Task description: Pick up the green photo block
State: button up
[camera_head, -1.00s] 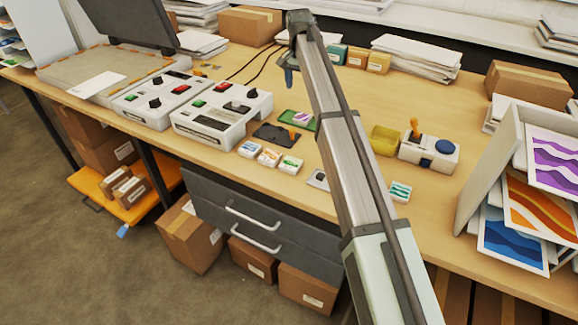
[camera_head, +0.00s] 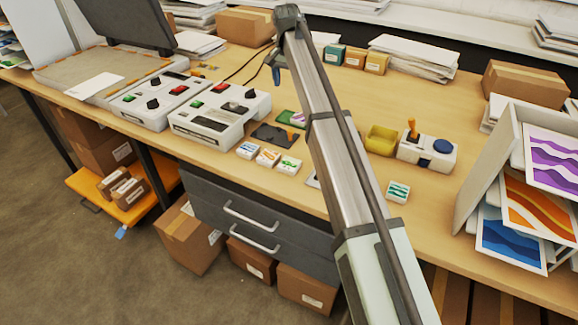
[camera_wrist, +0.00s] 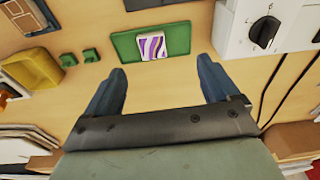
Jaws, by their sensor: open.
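A white block with a green picture (camera_head: 289,165) lies on the table, at the right end of a row of three photo blocks. Another white block with a teal-green picture (camera_head: 397,191) lies apart, right of my arm. My gripper (camera_wrist: 160,76) is open and empty in the wrist view. In the head view my gripper (camera_head: 275,69) is up over the back of the table, away from both blocks. In the wrist view, a purple-pictured block (camera_wrist: 151,45) rests on a green tray (camera_wrist: 177,46) beyond the fingers; neither green-pictured block is seen there.
Two white control units (camera_head: 222,117) stand left of the blocks. A dark plate with an orange knob (camera_head: 270,135) lies behind the row. A yellow bin (camera_head: 381,140) and a joystick box (camera_head: 428,152) stand right of my arm.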

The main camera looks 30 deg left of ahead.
jog(key=s+d+n, duration=0.2)
jog(key=s+d, duration=0.3)
jog(key=s, duration=0.6)
jog(key=n+g, duration=0.2)
jog(key=n, duration=1.4)
send_over(289, 163)
jog(key=f, duration=0.9)
jog(key=shift+d+f, duration=0.2)
jog(key=shift+d, duration=0.1)
jog(key=shift+a+f, duration=0.15)
jog(key=shift+f, duration=1.2)
jog(key=shift+a+f, duration=0.1)
jog(key=shift+f, duration=1.2)
jog(key=shift+c, duration=0.4)
jog(key=c, duration=1.1)
